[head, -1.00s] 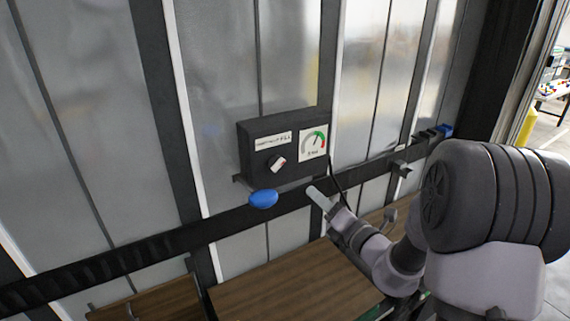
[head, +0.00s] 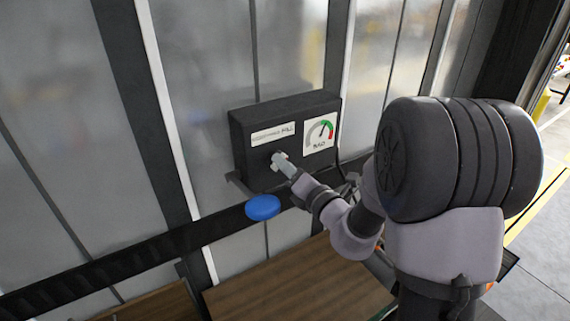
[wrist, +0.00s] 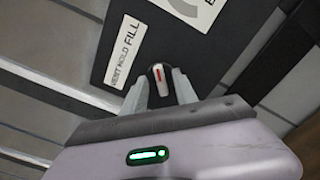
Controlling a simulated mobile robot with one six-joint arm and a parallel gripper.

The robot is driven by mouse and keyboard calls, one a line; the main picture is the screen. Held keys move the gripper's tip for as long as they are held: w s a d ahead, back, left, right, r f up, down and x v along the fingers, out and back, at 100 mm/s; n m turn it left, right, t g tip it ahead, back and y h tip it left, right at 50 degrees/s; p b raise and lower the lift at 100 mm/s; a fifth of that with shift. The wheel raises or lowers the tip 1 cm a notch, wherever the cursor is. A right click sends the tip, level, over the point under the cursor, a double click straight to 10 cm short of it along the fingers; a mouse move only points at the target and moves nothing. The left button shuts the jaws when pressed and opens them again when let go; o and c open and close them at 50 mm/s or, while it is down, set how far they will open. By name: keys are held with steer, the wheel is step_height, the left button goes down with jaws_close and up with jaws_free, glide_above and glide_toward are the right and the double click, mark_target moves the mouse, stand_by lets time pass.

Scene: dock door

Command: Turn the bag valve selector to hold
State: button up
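The selector knob (wrist: 159,74) is a pale pointer with a red stripe on the dark valve box (head: 241,148). In the wrist view it sits between the two pale fingers of my gripper (wrist: 161,90). The fingers flank it, with narrow dark gaps seeming to remain; contact is unclear. The stripe points up the picture, along the label's reading direction toward its FILL end. The label (wrist: 125,50) reads VENT HOLD FILL, with FILL larger. In the head view my gripper (head: 283,164) is at the box front and mostly hides the knob.
A gauge (head: 320,133) with green and red arcs is right of the label. A blue rounded object (head: 263,207) sits below the box, by the dark rail (head: 170,243). A brown wooden surface (head: 300,280) lies below. Open floor shows at right.

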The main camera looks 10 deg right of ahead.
jaws_close()
steer(key=shift+n, duration=0.3)
steer(key=shift+a+n+b, duration=0.15)
steer(key=shift+n+b, duration=2.5)
steer(key=shift+n, duration=1.85)
steer(key=shift+r, duration=0.1)
jaws_free()
